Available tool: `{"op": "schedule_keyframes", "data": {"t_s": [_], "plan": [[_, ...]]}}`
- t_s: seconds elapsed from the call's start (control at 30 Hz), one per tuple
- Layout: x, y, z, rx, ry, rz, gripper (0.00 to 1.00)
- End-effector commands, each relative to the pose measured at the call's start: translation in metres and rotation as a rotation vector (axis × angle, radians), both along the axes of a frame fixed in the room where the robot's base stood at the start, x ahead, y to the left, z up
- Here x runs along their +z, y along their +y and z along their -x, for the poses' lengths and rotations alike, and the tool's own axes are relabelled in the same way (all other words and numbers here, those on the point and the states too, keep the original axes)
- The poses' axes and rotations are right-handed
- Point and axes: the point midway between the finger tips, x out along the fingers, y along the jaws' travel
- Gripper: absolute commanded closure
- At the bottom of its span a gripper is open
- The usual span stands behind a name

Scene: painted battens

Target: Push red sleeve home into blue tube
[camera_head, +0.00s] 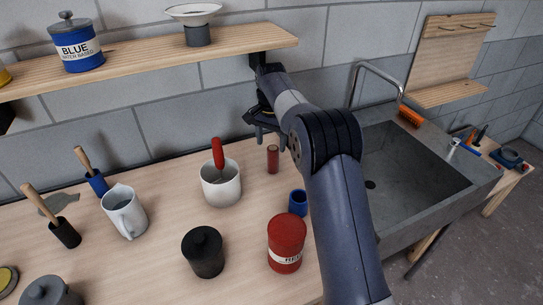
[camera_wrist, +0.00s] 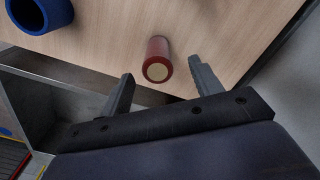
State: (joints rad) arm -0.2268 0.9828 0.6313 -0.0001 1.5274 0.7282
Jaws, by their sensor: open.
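The red sleeve (camera_head: 273,159) stands upright on the wooden worktop, near the sink. In the wrist view the red sleeve (camera_wrist: 158,59) shows its pale round end, with the gripper's two fingers on either side below it. The blue tube (camera_head: 298,202) stands upright and apart from the sleeve, nearer the front; in the wrist view the blue tube (camera_wrist: 40,12) is at the upper left, partly cut off. My gripper (camera_head: 272,138) is just above and behind the sleeve in the head view; in the wrist view my gripper (camera_wrist: 160,88) is open and empty.
A white pot (camera_head: 221,184) with a red handle stands left of the sleeve. A red tin (camera_head: 286,245) and a black jar (camera_head: 203,253) stand nearer the front. The sink (camera_head: 418,190) lies to the right, and a wooden shelf (camera_head: 150,60) is above.

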Motion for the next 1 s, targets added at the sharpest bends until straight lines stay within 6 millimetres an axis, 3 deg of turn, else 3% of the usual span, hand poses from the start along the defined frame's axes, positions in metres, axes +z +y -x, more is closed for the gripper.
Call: {"op": "schedule_keyframes", "data": {"t_s": [0.33,0.63,1.0], "plan": [[-0.046,-0.003,0.002,0.000,0.003,0.001,0.39],[-0.052,-0.003,0.001,0.000,0.000,0.000,0.39],[-0.052,-0.003,0.001,0.000,0.000,0.000,0.69]]}}
